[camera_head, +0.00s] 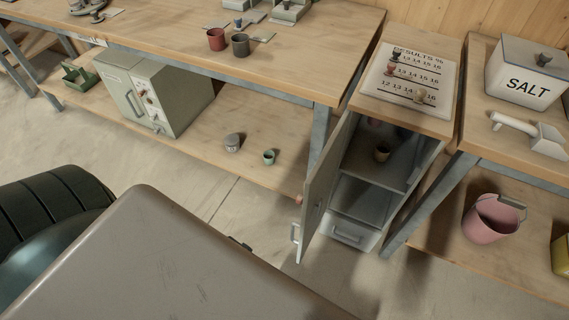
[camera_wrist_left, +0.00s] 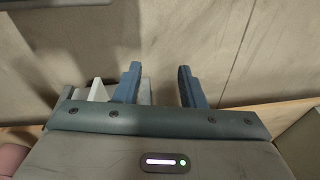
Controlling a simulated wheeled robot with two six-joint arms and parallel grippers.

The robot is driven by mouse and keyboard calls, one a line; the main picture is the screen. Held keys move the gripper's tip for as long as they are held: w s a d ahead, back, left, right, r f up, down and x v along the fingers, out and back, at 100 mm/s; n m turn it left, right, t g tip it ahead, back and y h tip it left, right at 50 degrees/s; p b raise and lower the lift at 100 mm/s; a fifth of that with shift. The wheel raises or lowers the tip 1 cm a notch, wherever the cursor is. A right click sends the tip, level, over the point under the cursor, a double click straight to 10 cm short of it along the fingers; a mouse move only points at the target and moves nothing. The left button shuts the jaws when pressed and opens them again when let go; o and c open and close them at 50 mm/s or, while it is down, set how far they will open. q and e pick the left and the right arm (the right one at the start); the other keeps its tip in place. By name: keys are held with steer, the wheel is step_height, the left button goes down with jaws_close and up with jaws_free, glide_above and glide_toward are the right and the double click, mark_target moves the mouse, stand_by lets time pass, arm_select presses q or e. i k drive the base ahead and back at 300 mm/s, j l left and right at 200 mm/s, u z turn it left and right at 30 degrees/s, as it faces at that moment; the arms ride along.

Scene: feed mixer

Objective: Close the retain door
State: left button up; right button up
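The retain door (camera_head: 325,185) is the grey door of the small cabinet under the results board, in the head view. It stands open, swung out toward the front left, with a pale handle (camera_head: 295,234) low on its outer face. The cabinet inside is exposed, with a small cup (camera_head: 382,153) on its upper shelf and a drawer front (camera_head: 352,233) at the bottom. My left gripper (camera_wrist_left: 159,86) shows in the left wrist view, its two blue fingers apart with nothing between them. A plain beige-grey surface lies beyond them. My right gripper is not in view.
A workbench (camera_head: 283,77) stands at the left of the cabinet, with a lower shelf. At the right, a bench holds a salt box (camera_head: 527,75) and scoop (camera_head: 531,133), with a pink bucket (camera_head: 492,219) below. Bare floor (camera_head: 250,215) lies left of the door.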

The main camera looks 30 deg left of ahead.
mark_target(318, 184)
steer(key=k+j, duration=0.1)
steer(key=j, duration=0.25)
steer(key=j+z, duration=0.15)
steer(key=j, duration=0.2)
steer(key=k+j, duration=0.2)
steer(key=k+j+z, duration=0.15)
steer(key=j, duration=0.3)
steer(key=i, duration=0.05)
